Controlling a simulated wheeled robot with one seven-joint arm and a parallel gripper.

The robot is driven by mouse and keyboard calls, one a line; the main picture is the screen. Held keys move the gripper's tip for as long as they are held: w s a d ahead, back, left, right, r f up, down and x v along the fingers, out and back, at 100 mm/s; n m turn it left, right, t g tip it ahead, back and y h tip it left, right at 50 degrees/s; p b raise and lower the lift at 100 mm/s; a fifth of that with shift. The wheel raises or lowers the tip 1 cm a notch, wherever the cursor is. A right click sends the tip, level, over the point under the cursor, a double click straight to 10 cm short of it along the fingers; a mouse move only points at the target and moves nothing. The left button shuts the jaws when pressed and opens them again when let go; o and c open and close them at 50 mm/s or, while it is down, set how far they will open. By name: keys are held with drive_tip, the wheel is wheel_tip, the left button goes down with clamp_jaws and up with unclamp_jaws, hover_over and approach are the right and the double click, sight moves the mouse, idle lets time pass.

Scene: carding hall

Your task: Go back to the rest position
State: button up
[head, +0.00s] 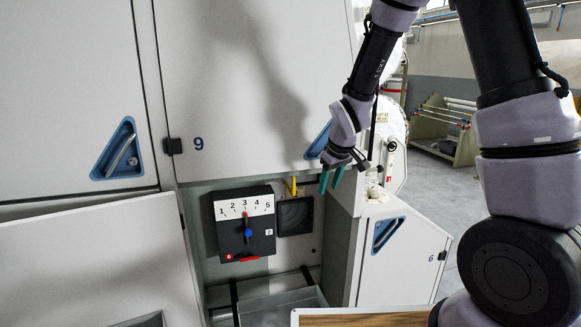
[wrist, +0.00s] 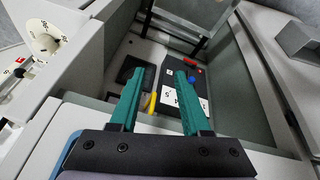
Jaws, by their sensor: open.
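My gripper (head: 332,180) hangs from my arm in front of the grey cabinet, to the right of the number 9 and above the open recess. Its two green fingers are apart with nothing between them. In the wrist view the open fingers (wrist: 158,95) point down into the recess.
A yellow handle (head: 292,186) and a dark square panel (head: 295,216) sit beside the box. Cabinet doors with blue recessed handles (head: 122,150) surround the recess. A rack (head: 446,130) and open floor lie beyond.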

drive_tip(key=s+d+r+m+t, duration=0.1)
drive_tip(key=s+d+r+m, duration=0.3)
drive_tip(key=r, duration=0.5)
drive_tip(key=s+d+r+m, duration=0.2)
drive_tip(key=s+d+r, duration=0.25)
drive_tip(key=r, duration=0.35)
drive_tip(key=s+d+r+m+t, duration=0.1)
drive_tip(key=s+d+r+m, duration=0.1)
drive_tip(key=s+r, duration=0.2)
drive_tip(key=s+d+r+m+t, duration=0.1)
drive_tip(key=s+d+r+m, duration=0.1)
drive_tip(key=s, duration=0.7)
wheel_tip(320, 180, up, 2)
drive_tip(key=shift+s+d+r+m+y, duration=0.1)
drive_tip(key=shift+s+d+m+y, duration=0.25)
drive_tip(key=shift+d, duration=0.25)
